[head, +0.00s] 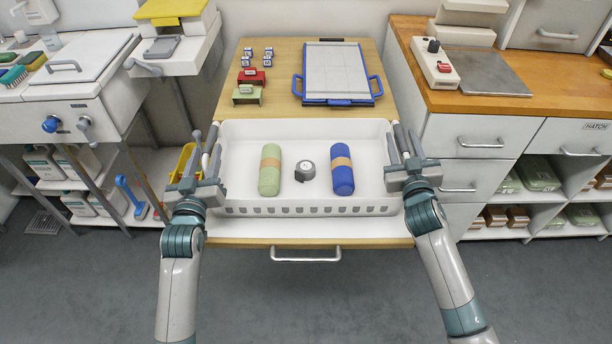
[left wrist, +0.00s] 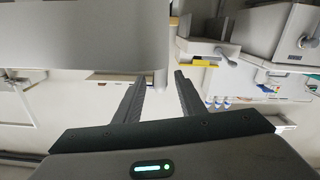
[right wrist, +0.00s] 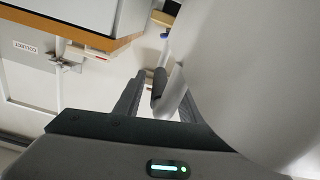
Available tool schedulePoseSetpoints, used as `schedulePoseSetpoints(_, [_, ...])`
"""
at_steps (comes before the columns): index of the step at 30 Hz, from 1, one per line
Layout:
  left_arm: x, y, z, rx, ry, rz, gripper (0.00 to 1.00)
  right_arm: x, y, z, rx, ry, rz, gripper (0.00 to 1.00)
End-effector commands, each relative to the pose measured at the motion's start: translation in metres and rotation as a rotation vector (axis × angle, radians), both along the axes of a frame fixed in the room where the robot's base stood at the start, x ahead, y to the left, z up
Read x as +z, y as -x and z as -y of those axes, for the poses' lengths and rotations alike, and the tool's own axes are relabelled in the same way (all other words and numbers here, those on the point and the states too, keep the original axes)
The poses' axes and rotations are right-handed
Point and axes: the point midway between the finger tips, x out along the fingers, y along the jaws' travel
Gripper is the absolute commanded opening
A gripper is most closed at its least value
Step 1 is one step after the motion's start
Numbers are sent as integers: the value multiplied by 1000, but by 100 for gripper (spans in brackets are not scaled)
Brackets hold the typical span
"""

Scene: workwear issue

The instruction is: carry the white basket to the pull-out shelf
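The white basket (head: 310,210) is upright in the middle of the head view. It holds a green roll (head: 270,170), a grey tape (head: 305,171) and a blue roll (head: 342,170). Below its front wall a white surface with a wooden edge and bar handle shows, seemingly the pull-out shelf (head: 310,229); I cannot tell whether the basket touches it. My left gripper (head: 204,148) is at the basket's left end, fingers apart. My right gripper (head: 401,147) is at the right end, fingers apart around its rim. The basket's pale wall fills the right wrist view's right side (right wrist: 245,70).
Behind the basket, the wooden top (head: 285,100) carries a blue-handled board (head: 336,73), red and green holders and several small blocks. A white cabinet (head: 485,145) stands right, a white bench (head: 75,85) left. Grey floor (head: 300,310) is clear in front.

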Motion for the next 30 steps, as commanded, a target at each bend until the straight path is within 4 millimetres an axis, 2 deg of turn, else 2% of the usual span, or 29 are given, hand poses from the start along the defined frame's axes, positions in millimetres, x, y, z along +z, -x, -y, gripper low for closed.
schedulePoseSetpoints(6, [-1, 38, 1, 0, 0, -1, 36, 0, 0, 0, 0, 0, 0, 36])
schedulePoseSetpoints(12, [0, 57, 1, 0, 0, 0, 36, 0, 0, 0, 0, 0, 0, 36])
schedulePoseSetpoints(30, [0, 61, 1, 0, 0, 1, 36, 0, 4, 0, 0, 0, 0, 36])
